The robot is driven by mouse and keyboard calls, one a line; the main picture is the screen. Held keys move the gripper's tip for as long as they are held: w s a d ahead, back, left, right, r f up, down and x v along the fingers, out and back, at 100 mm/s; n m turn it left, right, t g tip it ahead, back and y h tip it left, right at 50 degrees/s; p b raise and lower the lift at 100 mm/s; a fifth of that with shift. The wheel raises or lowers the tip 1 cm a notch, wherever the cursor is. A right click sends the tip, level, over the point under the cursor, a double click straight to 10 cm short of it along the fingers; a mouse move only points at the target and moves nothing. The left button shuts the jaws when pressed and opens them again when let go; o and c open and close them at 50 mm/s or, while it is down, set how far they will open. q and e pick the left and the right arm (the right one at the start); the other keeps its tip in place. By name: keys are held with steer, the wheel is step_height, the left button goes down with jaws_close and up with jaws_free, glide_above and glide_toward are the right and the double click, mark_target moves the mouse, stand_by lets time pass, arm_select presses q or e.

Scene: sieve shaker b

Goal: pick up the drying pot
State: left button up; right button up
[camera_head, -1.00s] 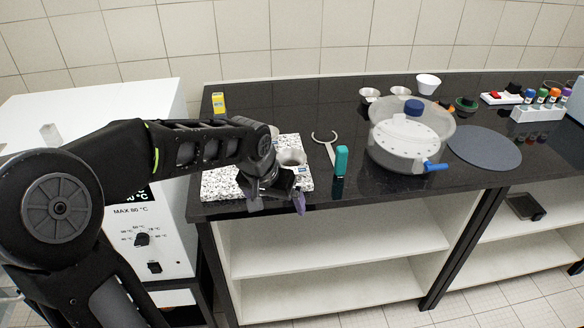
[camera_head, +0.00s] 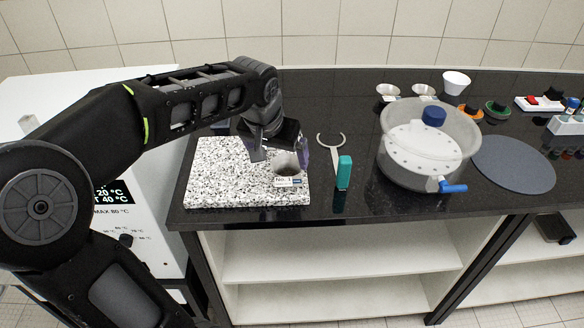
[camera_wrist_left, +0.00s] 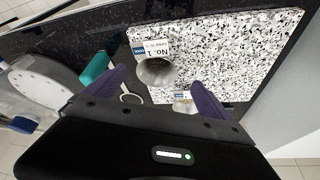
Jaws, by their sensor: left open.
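A small metal drying pot (camera_head: 287,163) with a white "No. 1" label stands upright on the front right part of a speckled granite slab (camera_head: 215,172). My left gripper (camera_head: 281,150) is open and empty at the slab, close to this pot. In the left wrist view, the No. 1 pot (camera_wrist_left: 156,72) shows ahead between the open purple fingers (camera_wrist_left: 158,80), with no visible grip on it. A second small labelled pot (camera_wrist_left: 183,98) shows partly there, nearer my palm; my gripper seems to hide it in the head view. My right gripper is not in view.
A teal-handled tool (camera_head: 343,172) with a curved end lies right of the slab. Further right are a clear sieve vessel (camera_head: 400,165) with a blue knob and a grey disc (camera_head: 512,163). Small bowls stand behind. The black worktop's front edge is close to the slab.

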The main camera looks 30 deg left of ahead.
mark_target(288, 175)
arm_select(q)
steer(key=shift+x, duration=1.35)
steer(key=shift+p+x, duration=0.7)
steer(key=shift+x, duration=2)
steer(key=shift+w+d+r, duration=0.1)
steer(key=shift+d, duration=0.05)
steer(key=c, duration=1.4)
steer(key=shift+r, duration=0.15)
step_height(288, 175, up, 10)
steer(key=shift+b, duration=0.4)
